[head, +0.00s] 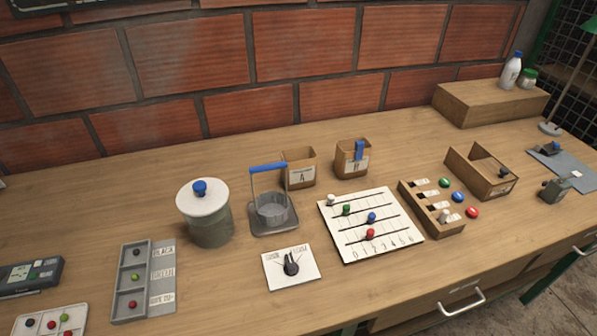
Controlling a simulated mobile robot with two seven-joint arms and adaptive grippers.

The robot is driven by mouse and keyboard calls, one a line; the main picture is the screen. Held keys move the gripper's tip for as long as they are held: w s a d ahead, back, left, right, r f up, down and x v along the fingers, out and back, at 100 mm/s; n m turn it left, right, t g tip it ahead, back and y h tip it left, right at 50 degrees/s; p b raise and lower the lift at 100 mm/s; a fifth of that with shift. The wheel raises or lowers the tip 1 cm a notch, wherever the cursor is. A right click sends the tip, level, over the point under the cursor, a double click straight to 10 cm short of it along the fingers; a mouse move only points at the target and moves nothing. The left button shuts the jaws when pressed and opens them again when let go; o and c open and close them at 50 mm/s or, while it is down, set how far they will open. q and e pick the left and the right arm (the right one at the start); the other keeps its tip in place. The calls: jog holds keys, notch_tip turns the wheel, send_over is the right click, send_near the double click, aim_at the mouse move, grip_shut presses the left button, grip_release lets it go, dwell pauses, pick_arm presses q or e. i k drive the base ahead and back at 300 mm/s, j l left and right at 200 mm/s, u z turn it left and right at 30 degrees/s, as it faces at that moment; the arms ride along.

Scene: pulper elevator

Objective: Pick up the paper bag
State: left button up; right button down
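I cannot make out a paper bag in the head view. Two small brown open-topped containers stand near the back of the wooden table (120,205): one marked A (299,169), and one with a label hard to read (352,160) and a blue piece on its front. Whether either is paper cannot be told. Neither of my grippers is in view.
A lidded jar (207,225), a blue-handled basket (271,208), a dial card (290,268), a slider board (370,226) and a slotted wooden block (432,208) crowd the middle. A wooden box (490,101) bears bottles at back right. The back left is clear.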

aim_at(302, 162)
jog(key=k+j+z, duration=0.15)
jog(key=z, duration=0.2)
jog(key=k+z, duration=0.1)
jog(key=z, duration=0.25)
jog(key=k+j+z, duration=0.1)
jog(key=z, duration=0.25)
jog(key=k, duration=0.05)
